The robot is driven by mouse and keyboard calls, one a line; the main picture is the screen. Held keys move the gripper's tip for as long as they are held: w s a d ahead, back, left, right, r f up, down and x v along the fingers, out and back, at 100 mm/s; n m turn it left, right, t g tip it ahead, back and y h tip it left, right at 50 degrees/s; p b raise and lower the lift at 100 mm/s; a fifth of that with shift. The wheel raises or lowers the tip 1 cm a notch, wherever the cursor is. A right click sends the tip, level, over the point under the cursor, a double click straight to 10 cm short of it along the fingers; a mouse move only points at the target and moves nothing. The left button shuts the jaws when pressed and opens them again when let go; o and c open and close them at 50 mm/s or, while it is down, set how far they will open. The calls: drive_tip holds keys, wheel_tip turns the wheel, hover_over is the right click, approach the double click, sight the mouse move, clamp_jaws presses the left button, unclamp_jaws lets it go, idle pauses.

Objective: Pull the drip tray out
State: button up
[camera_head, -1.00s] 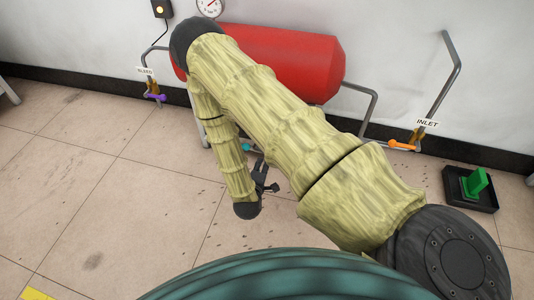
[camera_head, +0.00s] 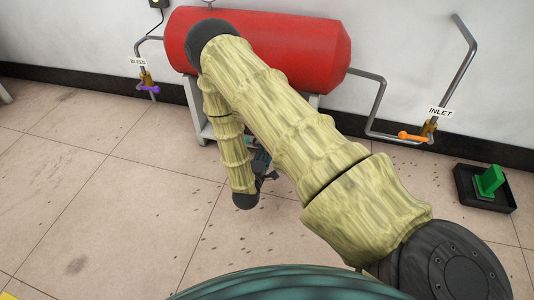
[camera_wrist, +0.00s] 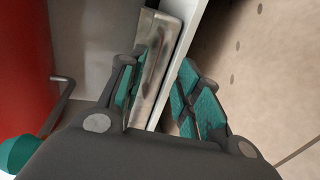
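A metal front plate with a raised handle (camera_wrist: 152,68), which looks like the drip tray's front, shows in the wrist view just beyond and between my fingers. A white frame edge (camera_wrist: 181,68) runs along its right side. My gripper (camera_wrist: 158,88) is open, its teal-padded fingers spread on either side of the plate and frame edge. I cannot tell whether a finger touches the handle. In the head view my gripper (camera_head: 262,165) is low at the foot of the red tank's stand, partly behind my arm. The tray cannot be made out there.
The red tank (camera_head: 280,50) sits on a white stand (camera_head: 194,112) against the wall. A teal knob (camera_wrist: 20,155) is at lower left in the wrist view. A purple valve handle (camera_head: 149,89), orange valve handle (camera_head: 411,137) and black bin (camera_head: 470,191) stand nearby. The front floor is clear.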

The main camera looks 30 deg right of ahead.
drive_tip(key=shift+b+x, duration=1.05)
drive_tip(key=shift+x, duration=1.45)
